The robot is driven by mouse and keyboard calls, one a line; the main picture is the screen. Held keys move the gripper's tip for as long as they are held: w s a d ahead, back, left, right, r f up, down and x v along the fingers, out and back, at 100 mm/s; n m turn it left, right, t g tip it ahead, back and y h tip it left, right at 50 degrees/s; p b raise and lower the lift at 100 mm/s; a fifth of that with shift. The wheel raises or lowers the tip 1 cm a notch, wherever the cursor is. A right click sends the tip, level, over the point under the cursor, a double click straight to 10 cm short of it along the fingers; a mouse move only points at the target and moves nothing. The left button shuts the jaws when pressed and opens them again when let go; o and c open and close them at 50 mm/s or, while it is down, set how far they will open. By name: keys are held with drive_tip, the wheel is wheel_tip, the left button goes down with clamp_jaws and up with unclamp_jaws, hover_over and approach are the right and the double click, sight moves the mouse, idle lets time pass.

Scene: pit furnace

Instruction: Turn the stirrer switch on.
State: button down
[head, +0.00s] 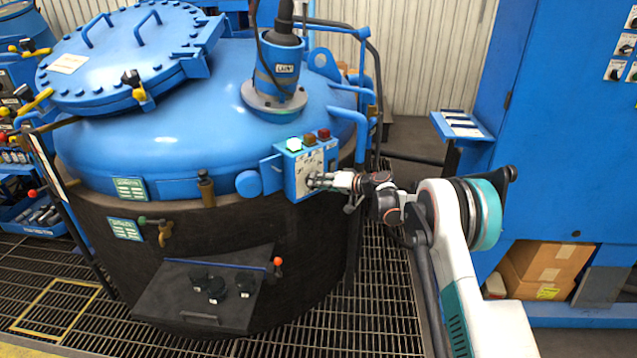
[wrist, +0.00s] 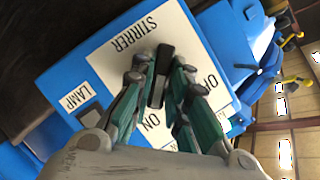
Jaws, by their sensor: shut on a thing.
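The stirrer switch (wrist: 160,77) is a dark knob on a white plate (wrist: 110,58) marked STIRRER, with OFF and ON lettering partly covered by my fingers. In the wrist view my gripper (wrist: 162,80) has its fingers on both sides of the knob and is shut on it. In the head view my gripper (head: 322,181) reaches the front of the blue control box (head: 297,187) from the right. The knob is hidden there. The box carries a lit green-white lamp (head: 294,144), a dark brown-red lamp (head: 309,139) and a red lamp (head: 324,134) on top.
The box is mounted on the big blue furnace (head: 180,130). A stirrer motor (head: 280,70) stands on its lid. A LAMP label (wrist: 75,100) sits beside the stirrer plate. A blue cabinet (head: 560,120) is at the right; grating floor (head: 385,290) lies between.

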idle(0.3)
drive_tip(key=c, duration=1.6)
unclamp_jaws()
drive_tip(key=shift+f, duration=0.1)
drive_tip(key=shift+o, duration=0.2)
drive_tip(key=shift+d, duration=0.1)
drive_tip(key=v, duration=1.2)
